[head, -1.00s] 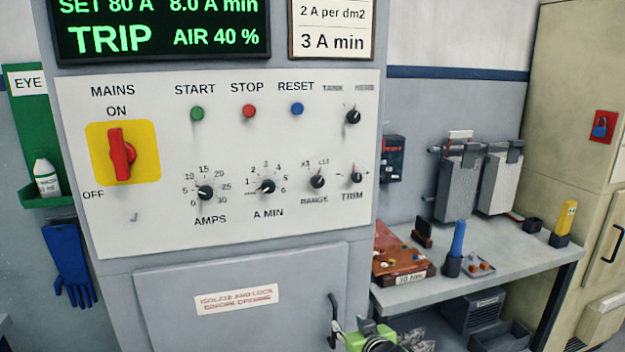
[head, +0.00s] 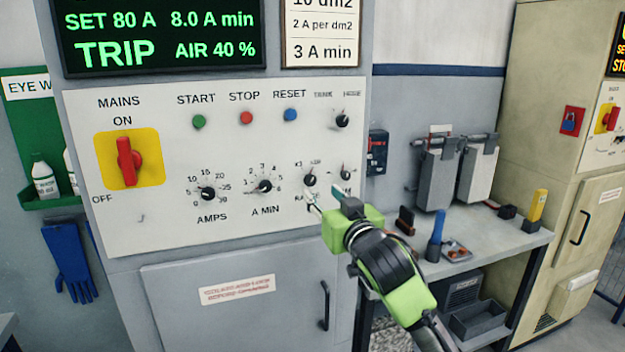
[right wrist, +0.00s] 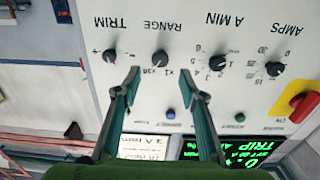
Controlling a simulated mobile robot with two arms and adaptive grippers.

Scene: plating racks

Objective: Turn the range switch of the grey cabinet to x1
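The grey cabinet (head: 121,290) fills the left and middle of the head view, with a white control panel. Its range switch (head: 310,180) is a small black knob at the lower right of the panel, between A MIN and TRIM. Its pointer appears turned toward x10. My right gripper (head: 326,192) is in front of the panel, its fingers reaching toward the range switch. In the upside-down right wrist view, the range switch (right wrist: 160,58) shows just beyond the gap between the open, empty fingers (right wrist: 160,71). They do not appear to touch it. My left gripper is not in view.
The trim knob (head: 345,174) sits close to the right of the range switch, and the A MIN knob (head: 264,186) to its left. A red mains switch (head: 128,161) is farther left. A bench (head: 500,241) and a beige cabinet (head: 540,120) stand to the right.

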